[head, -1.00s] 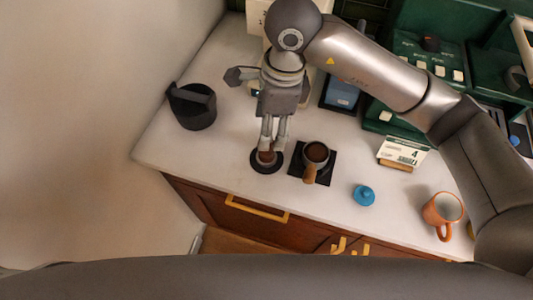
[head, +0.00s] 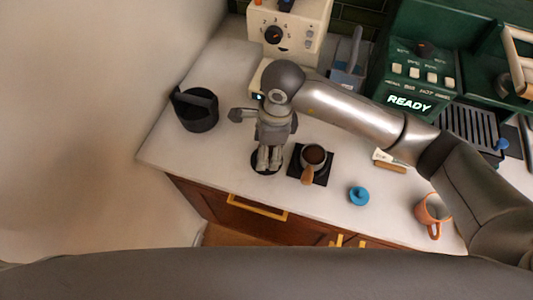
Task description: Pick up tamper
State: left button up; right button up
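My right gripper (head: 269,160) points down over a small round black mat (head: 257,167) near the counter's front edge. Its two fingers come down close to the mat, a small gap apart. The brown-topped tamper that stood on this mat in the earlier view is now hidden behind the fingers, so I cannot see whether they are closed on it. My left gripper is not in view.
A portafilter (head: 313,156) sits on a square black mat just right of the gripper. A blue lidded item (head: 359,196) and an orange mug (head: 433,213) stand further right. A black knock bin (head: 198,111) is at the left. Machines line the back.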

jog(key=c, duration=1.1)
jog(key=shift+o, duration=0.2)
jog(key=shift+r, duration=0.15)
